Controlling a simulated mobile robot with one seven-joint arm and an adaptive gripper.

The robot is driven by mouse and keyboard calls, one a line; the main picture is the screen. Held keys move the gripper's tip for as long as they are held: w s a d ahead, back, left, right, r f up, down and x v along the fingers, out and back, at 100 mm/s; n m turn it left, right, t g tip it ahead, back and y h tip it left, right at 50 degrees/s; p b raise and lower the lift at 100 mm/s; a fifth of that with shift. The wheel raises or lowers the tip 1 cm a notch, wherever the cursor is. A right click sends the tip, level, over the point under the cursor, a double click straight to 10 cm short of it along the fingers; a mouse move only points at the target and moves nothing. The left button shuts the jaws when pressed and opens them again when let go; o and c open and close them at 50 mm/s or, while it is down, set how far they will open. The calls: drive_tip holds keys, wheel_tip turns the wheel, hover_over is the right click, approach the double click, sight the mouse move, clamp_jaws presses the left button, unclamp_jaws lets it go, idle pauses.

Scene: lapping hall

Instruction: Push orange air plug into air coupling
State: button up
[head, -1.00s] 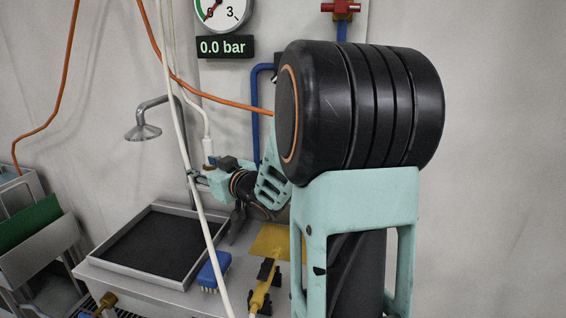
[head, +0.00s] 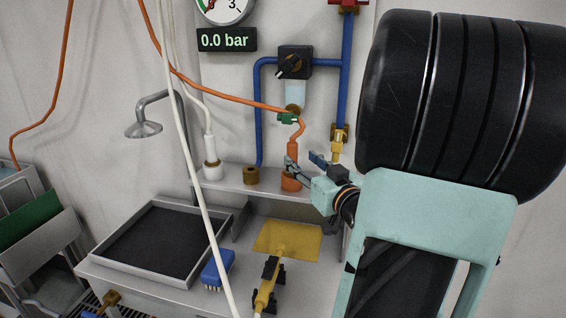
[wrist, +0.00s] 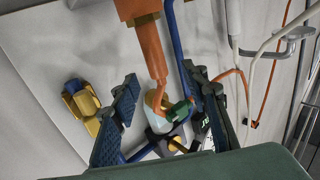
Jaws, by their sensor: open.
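The orange air plug (head: 292,150) stands upright in an orange holder (head: 291,183) on the shelf, its hose rising from its top. My gripper (head: 304,162) is open and empty, just right of the plug. In the wrist view its fingertips (wrist: 160,75) lie either side of the hose in the picture; I see no contact. The brass air coupling (head: 339,141) hangs at the lower end of the right blue pipe, right of the plug; it seems to show at left in the wrist view (wrist: 82,100).
A white plug (head: 211,149) on a white hose and a brass holder (head: 251,175) stand left on the shelf. A green clip (head: 287,118) holds the orange hose. The gauge display (head: 227,41) reads 0.0 bar.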

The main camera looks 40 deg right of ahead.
sight(295, 156)
drive_tip(key=shift+w+d, duration=0.2)
drive_tip(key=shift+w, duration=0.8)
drive_tip(key=w, duration=0.1)
drive_tip(key=w+d, duration=0.1)
drive_tip(key=w, duration=0.1)
drive_tip(key=w+f, duration=0.1)
drive_tip(key=shift+w+d+b, duration=0.15)
drive_tip(key=shift+d+b, duration=0.05)
drive_tip(key=shift+b, duration=0.1)
drive_tip(key=shift+w+d, duration=0.1)
drive_tip(key=shift+w, duration=0.35)
clamp_jaws()
